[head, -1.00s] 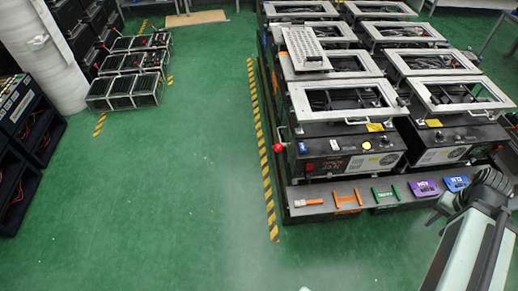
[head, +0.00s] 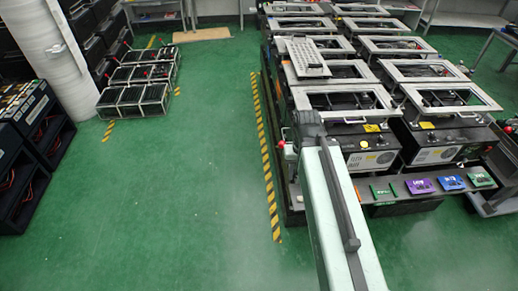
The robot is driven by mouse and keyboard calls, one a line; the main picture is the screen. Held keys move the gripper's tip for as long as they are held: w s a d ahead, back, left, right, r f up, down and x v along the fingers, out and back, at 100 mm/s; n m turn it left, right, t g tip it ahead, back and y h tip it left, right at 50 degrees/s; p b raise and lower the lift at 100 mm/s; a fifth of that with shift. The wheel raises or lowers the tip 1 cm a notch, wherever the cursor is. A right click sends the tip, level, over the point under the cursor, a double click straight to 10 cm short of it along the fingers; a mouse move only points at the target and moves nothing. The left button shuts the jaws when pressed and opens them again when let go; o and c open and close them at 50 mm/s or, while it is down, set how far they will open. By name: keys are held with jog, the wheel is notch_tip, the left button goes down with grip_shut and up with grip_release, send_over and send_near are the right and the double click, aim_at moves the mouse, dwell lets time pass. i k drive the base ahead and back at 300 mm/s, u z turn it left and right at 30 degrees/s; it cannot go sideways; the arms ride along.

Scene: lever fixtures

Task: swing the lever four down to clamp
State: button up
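A lever with a red ball knob (head: 282,144) shows at the left front edge of the machine bench, close to the left of my arm. Its handle is small and partly lost against the dark machine. No label shows, so I cannot tell which lever is number four. My pale green arm rises from the bottom of the view to a dark joint in front of the bench's left front corner. My gripper is not visible; the part beyond the dark joint is hidden, and contact with the lever cannot be seen.
Machines with pale open frames (head: 347,98) fill the bench. A front shelf holds a green item (head: 382,191), a purple item (head: 420,186) and a blue item (head: 452,183). Black racks (head: 137,98) stand at left. Green floor (head: 180,200) is clear left of the striped tape (head: 266,165).

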aim_at(281, 144)
jog(key=i, duration=1)
jog(key=u, duration=0.5)
jog(key=k, duration=1.3)
jog(key=u, duration=1.25)
jog(key=i, duration=1.35)
jog(key=z, duration=0.5)
